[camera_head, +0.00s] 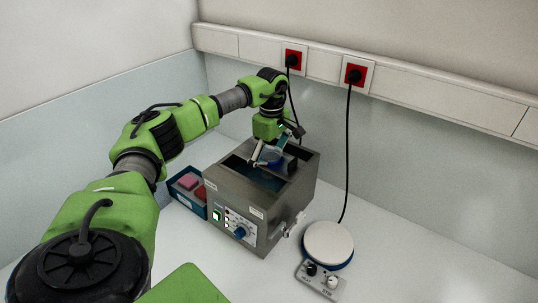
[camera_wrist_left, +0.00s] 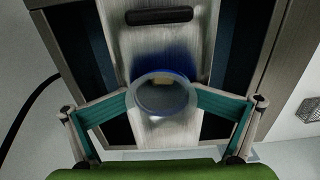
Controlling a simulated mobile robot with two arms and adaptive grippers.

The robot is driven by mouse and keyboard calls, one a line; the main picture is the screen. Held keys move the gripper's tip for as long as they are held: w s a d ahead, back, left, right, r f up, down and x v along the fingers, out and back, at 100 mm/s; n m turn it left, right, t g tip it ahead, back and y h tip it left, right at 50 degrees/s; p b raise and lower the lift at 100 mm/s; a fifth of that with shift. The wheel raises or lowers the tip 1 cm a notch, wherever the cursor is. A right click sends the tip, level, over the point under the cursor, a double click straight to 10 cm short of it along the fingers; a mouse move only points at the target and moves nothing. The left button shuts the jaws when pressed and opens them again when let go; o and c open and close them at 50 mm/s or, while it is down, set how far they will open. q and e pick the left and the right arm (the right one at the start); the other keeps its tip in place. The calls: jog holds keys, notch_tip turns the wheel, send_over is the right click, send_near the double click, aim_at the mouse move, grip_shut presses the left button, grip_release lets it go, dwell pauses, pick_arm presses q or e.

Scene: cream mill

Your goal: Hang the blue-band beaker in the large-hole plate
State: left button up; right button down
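The blue-band beaker (camera_wrist_left: 162,97) shows from above in the left wrist view as a round clear rim with blue around its far side. My left gripper (camera_head: 272,156) has a finger on each side of the beaker, and the fingers meet its wall. The beaker is over the middle of the grey water bath (camera_head: 243,212), above a brushed metal plate (camera_wrist_left: 160,45) with a dark slot. The gripper and beaker cover the plate's hole, so I cannot tell whether the beaker is in it or above it. My right gripper is not in view.
A blue tray (camera_head: 186,198) with pink and red pieces stands left of the bath. A round white-topped stirrer (camera_head: 328,243) with knobs stands at its right front. Black cables hang from red wall sockets (camera_head: 354,74) behind. The bench at the right is clear.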

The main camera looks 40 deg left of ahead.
pick_arm(q)
jog(key=shift+w+a+f, duration=0.1)
jog(key=shift+w+f, duration=0.15)
jog(key=shift+w, duration=0.05)
jog(key=shift+r, duration=0.15)
jog(key=shift+s+r, duration=0.2)
jog(key=shift+s, duration=0.1)
jog(key=shift+s+r, duration=0.2)
jog(key=shift+s, duration=0.05)
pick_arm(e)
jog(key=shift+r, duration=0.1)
pick_arm(q)
jog(key=o, duration=0.7)
jog(key=shift+a, duration=0.1)
jog(key=shift+o, duration=0.3)
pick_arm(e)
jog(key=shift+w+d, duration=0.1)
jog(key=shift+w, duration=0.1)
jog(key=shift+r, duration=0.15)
